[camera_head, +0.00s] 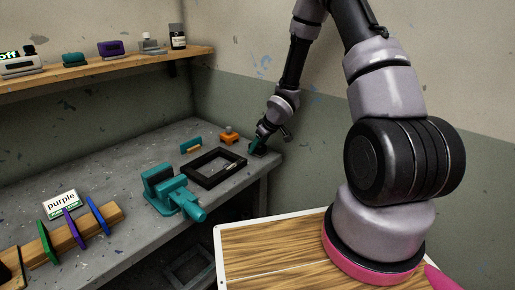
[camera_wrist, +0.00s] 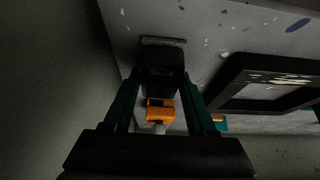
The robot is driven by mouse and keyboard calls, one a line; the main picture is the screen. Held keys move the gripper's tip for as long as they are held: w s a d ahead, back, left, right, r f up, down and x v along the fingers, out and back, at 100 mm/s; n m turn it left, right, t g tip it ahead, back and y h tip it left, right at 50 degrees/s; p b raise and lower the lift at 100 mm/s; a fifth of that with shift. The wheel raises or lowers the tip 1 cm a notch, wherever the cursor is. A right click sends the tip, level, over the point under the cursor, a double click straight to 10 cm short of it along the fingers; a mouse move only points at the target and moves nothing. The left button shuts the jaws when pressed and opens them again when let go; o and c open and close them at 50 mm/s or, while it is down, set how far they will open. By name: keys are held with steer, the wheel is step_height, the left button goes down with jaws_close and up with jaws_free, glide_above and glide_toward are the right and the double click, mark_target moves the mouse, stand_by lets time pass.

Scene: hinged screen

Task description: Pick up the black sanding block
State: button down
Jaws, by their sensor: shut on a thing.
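The black sanding block (camera_wrist: 163,68) is between the teal fingers of my gripper (camera_wrist: 160,84) in the wrist view, with a thin grey-brown strip along its far edge. My gripper is shut on it. In the head view my gripper (camera_head: 257,146) points down at the far right corner of the grey workbench, and the dark block (camera_head: 259,152) shows small at its tips. I cannot tell whether the block touches the bench top.
A black frame (camera_head: 213,168) lies close by; an orange tool (camera_head: 229,135) and a teal-handled tool (camera_head: 190,144) are behind it. A teal vise (camera_head: 172,191) stands nearer. A wall rises right beside my gripper. A shelf (camera_head: 110,67) holds several items.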

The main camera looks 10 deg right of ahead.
step_height(320, 180, up, 10)
steer(key=shift+f, duration=0.1)
stand_by(0.4)
steer(key=c, duration=1.1)
jaws_free()
steer(key=c, duration=0.3)
steer(key=shift+s, duration=0.1)
